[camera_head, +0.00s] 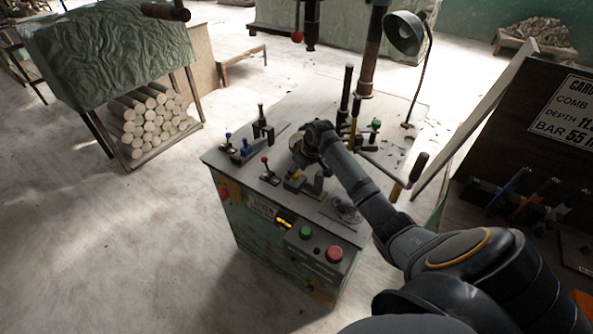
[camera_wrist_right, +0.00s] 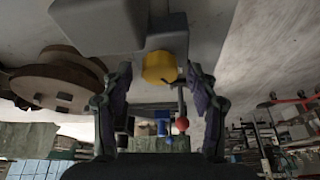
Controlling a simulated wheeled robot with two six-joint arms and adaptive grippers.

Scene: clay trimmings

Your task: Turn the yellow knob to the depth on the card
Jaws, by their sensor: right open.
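The yellow knob (camera_wrist_right: 160,66) is on a grey block in the right wrist view, ahead of the fingers and between their tips. My right gripper (camera_wrist_right: 158,78) is open, with nothing held; a gap shows between each finger and the knob. In the head view my right gripper (camera_head: 306,153) is over the machine top, its fingertips hard to make out. The card (camera_head: 570,112) on the dark board reads COMB, DEPTH and BAR; the depth value is cut off at the frame edge. My left gripper is not in view.
The machine top (camera_head: 237,160) carries a red-tipped lever (camera_head: 265,160), blue-handled clamps (camera_head: 246,147) and tall black posts (camera_head: 347,85). Green (camera_head: 306,232) and red (camera_head: 335,254) buttons sit on its front. A green lamp (camera_head: 404,33) stands behind.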

